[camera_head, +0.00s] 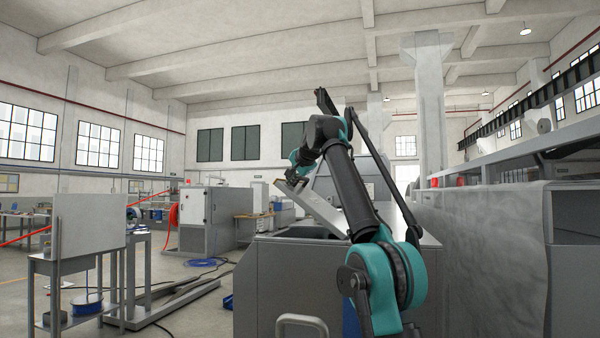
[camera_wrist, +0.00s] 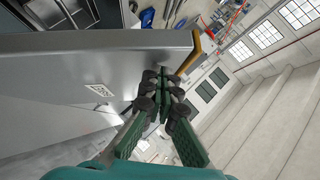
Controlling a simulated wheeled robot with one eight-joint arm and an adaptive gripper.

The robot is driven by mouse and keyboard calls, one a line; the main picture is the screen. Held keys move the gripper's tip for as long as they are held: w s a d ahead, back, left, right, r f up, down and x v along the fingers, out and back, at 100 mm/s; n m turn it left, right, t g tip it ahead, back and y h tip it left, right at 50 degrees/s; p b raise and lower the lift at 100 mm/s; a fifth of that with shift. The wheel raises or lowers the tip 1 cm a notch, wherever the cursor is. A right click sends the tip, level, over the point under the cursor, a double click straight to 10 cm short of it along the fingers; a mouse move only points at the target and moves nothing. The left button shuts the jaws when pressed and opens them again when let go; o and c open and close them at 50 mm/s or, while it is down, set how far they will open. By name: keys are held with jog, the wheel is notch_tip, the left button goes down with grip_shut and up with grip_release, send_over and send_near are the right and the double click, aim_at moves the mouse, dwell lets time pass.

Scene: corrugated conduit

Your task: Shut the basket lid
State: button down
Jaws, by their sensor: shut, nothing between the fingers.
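My gripper (camera_head: 291,182) is by the upper end of the lid, partly hidden by my arm. In the wrist view my gripper (camera_wrist: 163,88) has its fingers together and empty, close beside the lid's edge. I cannot tell whether they touch it.
The grey housing (camera_head: 280,285) has a handle (camera_head: 301,325) in front. A large grey covered block (camera_head: 480,255) stands at the right. A small table with a panel (camera_head: 90,238) stands at the left. A grey cabinet (camera_head: 208,218) stands behind. Floor shows between them at the left.

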jog(key=w+a+f+n+g+h, duration=0.1)
jog(key=a+f, duration=0.3)
jog(key=f, duration=0.4)
jog(key=w+a+f+n+g+h, duration=0.1)
jog(key=a+f+h, duration=0.3)
jog(key=f, duration=0.5)
jog(key=shift+w+n+g, duration=0.2)
jog(key=shift+n+g, duration=0.2)
jog(key=shift+n, duration=0.4)
jog(key=shift+f, duration=0.1)
